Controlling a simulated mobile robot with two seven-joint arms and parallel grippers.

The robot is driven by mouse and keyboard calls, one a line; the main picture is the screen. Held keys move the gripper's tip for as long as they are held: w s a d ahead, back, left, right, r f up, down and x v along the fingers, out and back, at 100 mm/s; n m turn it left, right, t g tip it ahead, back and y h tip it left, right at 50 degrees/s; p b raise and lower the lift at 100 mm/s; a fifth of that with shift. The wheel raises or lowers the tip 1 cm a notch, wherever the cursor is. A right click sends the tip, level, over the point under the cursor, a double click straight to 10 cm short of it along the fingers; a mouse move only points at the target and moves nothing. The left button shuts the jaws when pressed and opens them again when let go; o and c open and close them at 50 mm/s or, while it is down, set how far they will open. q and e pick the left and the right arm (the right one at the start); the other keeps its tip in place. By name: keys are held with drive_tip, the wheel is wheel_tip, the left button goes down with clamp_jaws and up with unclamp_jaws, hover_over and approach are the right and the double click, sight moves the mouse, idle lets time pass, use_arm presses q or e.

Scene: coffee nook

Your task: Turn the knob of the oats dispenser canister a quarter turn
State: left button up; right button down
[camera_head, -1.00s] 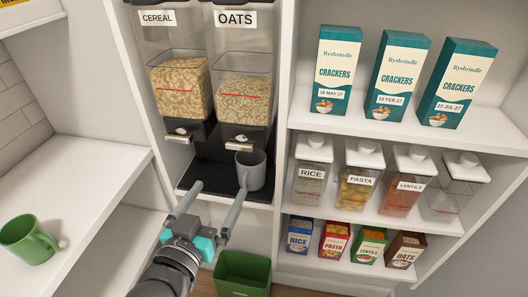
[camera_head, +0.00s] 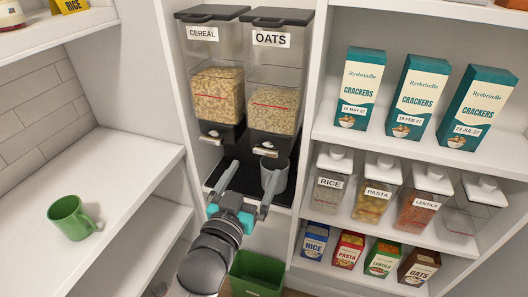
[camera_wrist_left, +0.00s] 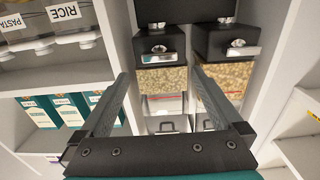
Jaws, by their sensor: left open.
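The oats dispenser canister (camera_head: 273,95) stands right of the cereal canister (camera_head: 215,85), with pale oats inside. Its knob (camera_head: 267,147) sits at the front of its black base; it also shows in the left wrist view (camera_wrist_left: 159,49), where the scene appears upside down. My left gripper (camera_head: 254,172) is open and empty, below and in front of the knob, apart from it. My right gripper is out of view.
A black tray (camera_head: 230,178) lies under the dispensers. The shelf divider (camera_head: 312,110) stands close on the right, with jars and cracker boxes beyond. A green mug (camera_head: 70,215) sits on the left counter. A green bin (camera_head: 257,272) is below.

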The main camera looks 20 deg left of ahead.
sight(265, 153)
use_arm(q)
drive_tip(key=w, duration=0.7)
drive_tip(key=shift+w+d, duration=0.15)
drive_tip(key=shift+w, duration=0.05)
drive_tip(key=c, duration=1.3)
